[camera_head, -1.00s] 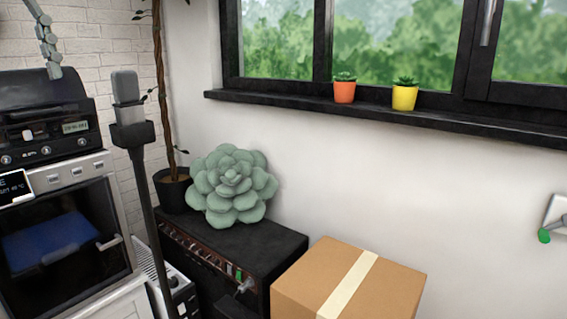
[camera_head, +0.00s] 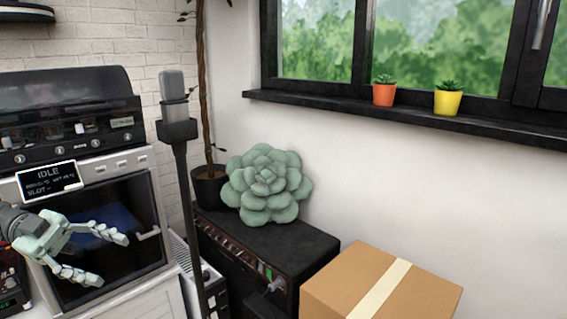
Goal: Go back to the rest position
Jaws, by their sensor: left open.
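My left gripper (camera_head: 112,258) comes in from the left edge, low in the head view. Its pale green-grey fingers are spread apart with nothing between them. It shows in front of the oven-like machine (camera_head: 100,225) with the dark glass door and a blue shape behind the glass. I cannot tell how far the fingers are from the door. My right gripper is not in view.
A black stand (camera_head: 187,190) with a grey top rises right of the machine. A black amplifier (camera_head: 300,245) carries a green succulent cushion (camera_head: 266,186). A taped cardboard box (camera_head: 335,290) stands at lower right. Two small pots (camera_head: 384,94) sit on the windowsill.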

